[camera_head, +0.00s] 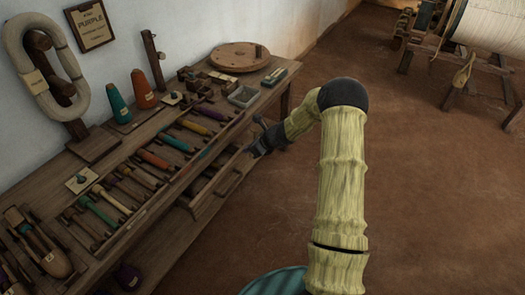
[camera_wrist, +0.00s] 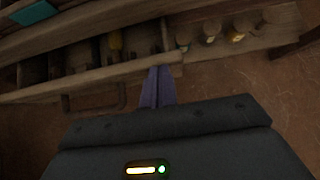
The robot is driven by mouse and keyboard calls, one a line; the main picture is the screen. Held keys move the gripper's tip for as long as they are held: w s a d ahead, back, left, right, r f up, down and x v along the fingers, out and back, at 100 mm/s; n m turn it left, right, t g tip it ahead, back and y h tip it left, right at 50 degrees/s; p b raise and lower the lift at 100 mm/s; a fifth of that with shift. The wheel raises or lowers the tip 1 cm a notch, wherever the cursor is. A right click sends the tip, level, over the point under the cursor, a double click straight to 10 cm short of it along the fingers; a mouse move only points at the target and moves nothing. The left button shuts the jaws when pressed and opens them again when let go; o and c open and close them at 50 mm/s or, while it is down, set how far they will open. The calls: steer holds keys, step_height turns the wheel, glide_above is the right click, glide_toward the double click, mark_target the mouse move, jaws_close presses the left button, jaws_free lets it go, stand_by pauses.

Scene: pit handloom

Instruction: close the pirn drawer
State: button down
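The pirn drawer (camera_head: 222,186) stands pulled out from under the edge of the long wooden bench, with a handle on its front. In the wrist view the drawer's front board (camera_wrist: 50,91) runs across the left, with a dark bar handle (camera_wrist: 94,107) below it. Compartments, one holding something yellow, show behind the board. My gripper (camera_head: 257,140) is at the far end of the drawer. In the wrist view its two purple fingers (camera_wrist: 158,84) lie side by side, shut, with nothing seen between them. Their tips are at the board's right end; I cannot tell whether they touch.
The bench top (camera_head: 139,138) carries rows of coloured pirns, cones (camera_head: 118,96), a round wooden board (camera_head: 239,57) and small boxes. Several labelled spools (camera_wrist: 210,38) sit right of the drawer in the wrist view. The brown floor (camera_head: 430,190) is clear to the right. A loom frame stands far right.

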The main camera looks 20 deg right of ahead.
steer(key=shift+w+a, duration=1)
steer(key=shift+w, duration=0.05)
steer(key=shift+s+d, duration=0.1)
steer(key=shift+d, duration=0.05)
steer(key=shift+s+d, duration=0.15)
steer(key=shift+d, duration=0.05)
steer(key=s+d+f+p+v, duration=0.1)
steer(key=v, duration=1.1)
steer(key=shift+s+f+p, duration=0.25)
steer(key=shift+p, duration=0.1)
